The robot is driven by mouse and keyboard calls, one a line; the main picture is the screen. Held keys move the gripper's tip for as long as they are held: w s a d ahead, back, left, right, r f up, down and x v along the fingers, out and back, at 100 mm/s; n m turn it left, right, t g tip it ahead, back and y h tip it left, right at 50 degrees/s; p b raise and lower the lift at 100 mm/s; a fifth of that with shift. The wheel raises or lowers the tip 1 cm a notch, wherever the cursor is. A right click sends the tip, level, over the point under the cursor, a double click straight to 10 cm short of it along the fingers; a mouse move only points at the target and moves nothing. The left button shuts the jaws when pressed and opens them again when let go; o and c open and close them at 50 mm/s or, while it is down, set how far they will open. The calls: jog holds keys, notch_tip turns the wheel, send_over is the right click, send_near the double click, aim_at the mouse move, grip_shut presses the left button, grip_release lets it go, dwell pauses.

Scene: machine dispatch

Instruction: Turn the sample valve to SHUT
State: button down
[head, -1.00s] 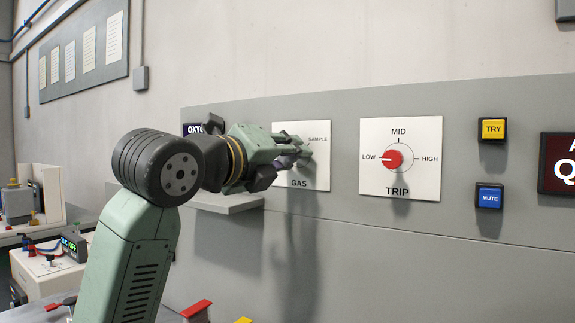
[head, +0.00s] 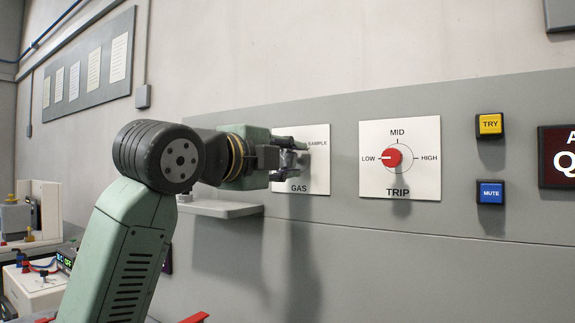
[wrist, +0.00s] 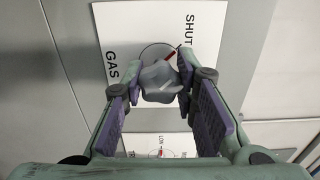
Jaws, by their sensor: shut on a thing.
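The sample valve is a grey lobed knob (wrist: 158,84) on the white GAS plate (head: 319,182). My gripper (wrist: 160,92) is shut on this knob, with a purple pad on each side of it. In the wrist view the plate looks turned, with SHUT at the upper right and GAS at the left. A short red mark (wrist: 170,54) shows at the knob's edge towards SHUT. A pale line shows on the knob's face. In the head view my gripper (head: 301,158) hides most of the knob and the plate's left part; SAMPLE is readable at the upper right.
The TRIP plate (head: 425,184) with a red knob (head: 391,159) at LOW is to the right. Beyond it are the yellow TRY button (head: 490,125), the blue MUTE button (head: 490,192) and a dark red sign (head: 556,158). A grey ledge (head: 222,209) juts out below my wrist.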

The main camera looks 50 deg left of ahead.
jog(key=shift+r, duration=0.1)
dwell(0.5)
jog(key=c, duration=1.2)
grip_release()
jog(key=shift+c, duration=0.2)
jog(key=v, duration=1.2)
jog(key=shift+s, duration=0.1)
